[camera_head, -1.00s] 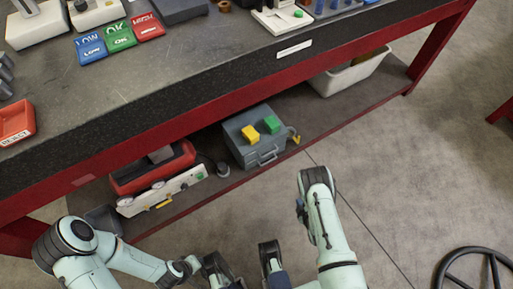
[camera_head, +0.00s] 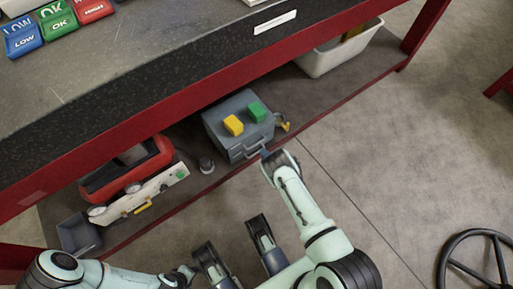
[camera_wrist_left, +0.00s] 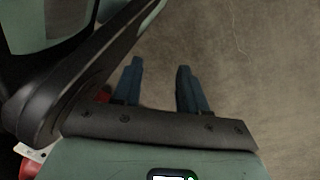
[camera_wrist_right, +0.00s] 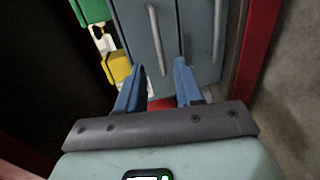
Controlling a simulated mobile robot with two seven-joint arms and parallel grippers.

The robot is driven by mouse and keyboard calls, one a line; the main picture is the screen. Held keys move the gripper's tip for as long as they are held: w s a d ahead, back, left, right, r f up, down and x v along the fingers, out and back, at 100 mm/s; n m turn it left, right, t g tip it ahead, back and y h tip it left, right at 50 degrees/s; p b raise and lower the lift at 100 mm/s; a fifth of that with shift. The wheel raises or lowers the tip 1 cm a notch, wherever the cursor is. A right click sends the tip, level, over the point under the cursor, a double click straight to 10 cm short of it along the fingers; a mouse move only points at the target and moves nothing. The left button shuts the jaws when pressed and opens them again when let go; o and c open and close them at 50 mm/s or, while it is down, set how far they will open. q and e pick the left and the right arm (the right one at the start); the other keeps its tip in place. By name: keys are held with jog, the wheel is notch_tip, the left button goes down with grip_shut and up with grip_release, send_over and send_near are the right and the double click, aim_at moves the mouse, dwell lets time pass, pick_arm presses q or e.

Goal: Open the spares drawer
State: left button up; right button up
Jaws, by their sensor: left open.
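A grey cabinet (camera_head: 222,110) stands on the bench's lower shelf, with a yellow block (camera_head: 233,125) and a green block (camera_head: 257,111) on top. Its front shows a bar handle (camera_head: 237,156). The right wrist view shows two bar handles, a nearer-to-the-blocks one (camera_wrist_right: 154,35) and another (camera_wrist_right: 218,35); both fronts look closed. My right gripper (camera_head: 266,155) is at the cabinet's front, mostly hidden by its wrist. In its wrist view its fingers (camera_wrist_right: 161,75) are apart, with one handle's end between their tips; contact is unclear. My left gripper (camera_wrist_left: 160,72) is open and empty over floor.
A white bin (camera_head: 335,60) is at the right. The red shelf edge (camera_head: 190,208) runs along the front.

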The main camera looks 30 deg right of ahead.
pick_arm(q)
jog(key=shift+g, duration=0.9)
jog(key=s+f, duration=0.1)
jog(key=s+b, duration=0.1)
jog(key=s, duration=0.1)
jog(key=s+f+b, duration=0.1)
jog(key=s, duration=0.1)
jog(key=shift+a+f, duration=0.25)
jog(key=shift+f, duration=0.1)
pick_arm(e)
jog(key=x, duration=0.6)
jog(key=shift+w, duration=0.15)
jog(key=shift+c, duration=0.4)
grip_shut()
